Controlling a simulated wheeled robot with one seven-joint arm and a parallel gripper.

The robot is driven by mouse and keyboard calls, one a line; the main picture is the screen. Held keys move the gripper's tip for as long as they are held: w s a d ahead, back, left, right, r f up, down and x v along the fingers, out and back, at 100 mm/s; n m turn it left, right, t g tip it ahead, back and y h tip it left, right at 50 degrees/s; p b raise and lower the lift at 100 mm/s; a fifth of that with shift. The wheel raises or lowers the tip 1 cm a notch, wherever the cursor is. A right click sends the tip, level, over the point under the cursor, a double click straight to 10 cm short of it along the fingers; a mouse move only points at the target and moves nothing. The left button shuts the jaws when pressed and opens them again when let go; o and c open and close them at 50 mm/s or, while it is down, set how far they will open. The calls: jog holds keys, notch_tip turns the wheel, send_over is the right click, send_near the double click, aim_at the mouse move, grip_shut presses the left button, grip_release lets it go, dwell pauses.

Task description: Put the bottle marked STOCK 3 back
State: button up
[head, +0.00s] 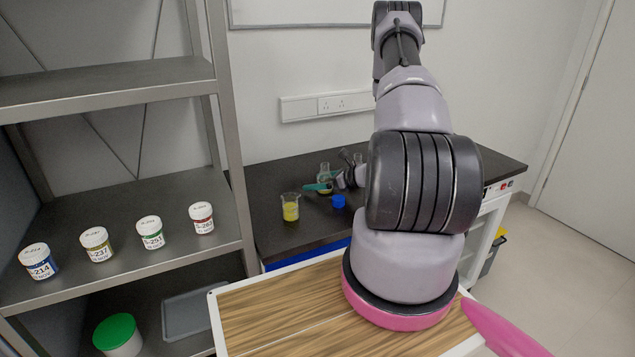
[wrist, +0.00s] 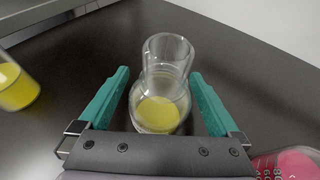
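A clear glass flask (wrist: 163,85) with yellow liquid stands on the dark bench, between the fingers of my gripper (wrist: 160,80) in the wrist view. The teal fingers are open, one on each side of the flask, with a gap to the glass. In the head view the flask (head: 324,173) and my gripper (head: 325,186) are small at the far end of my arm. No label reading STOCK 3 can be read in either view, so I cannot tell which thing is that bottle.
A beaker with yellow liquid (head: 290,208) stands left of my gripper, and a small blue object (head: 338,201) is close by. A vessel with pink contents (wrist: 290,164) is at lower right in the wrist view. Several labelled jars (head: 151,233) stand on the metal shelf (head: 120,200).

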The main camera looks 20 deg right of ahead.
jog(key=shift+r, duration=0.15)
jog(key=shift+s+d+r, duration=0.15)
jog(key=shift+s+d, duration=0.05)
jog(key=shift+s, duration=0.05)
jog(key=v, duration=1.1)
jog(key=shift+s, duration=0.15)
jog(key=s+a+r+n+g+y, duration=0.15)
jog(key=a+r+n+g, duration=0.25)
jog(key=a+r+n, duration=0.5)
jog(key=s+a+r+n+g, duration=0.3)
jog(key=a+r, duration=0.4)
jog(key=r, duration=0.6)
jog(key=s+a+r+n+t+h, duration=0.3)
jog(key=s+r+n+h, duration=0.4)
jog(key=s+r+n, duration=0.5)
jog(key=shift+s+a+r+n, duration=0.45)
jog(key=shift+s+r, duration=0.75)
jog(key=shift+r, duration=1.25)
jog(key=shift+a, duration=0.1)
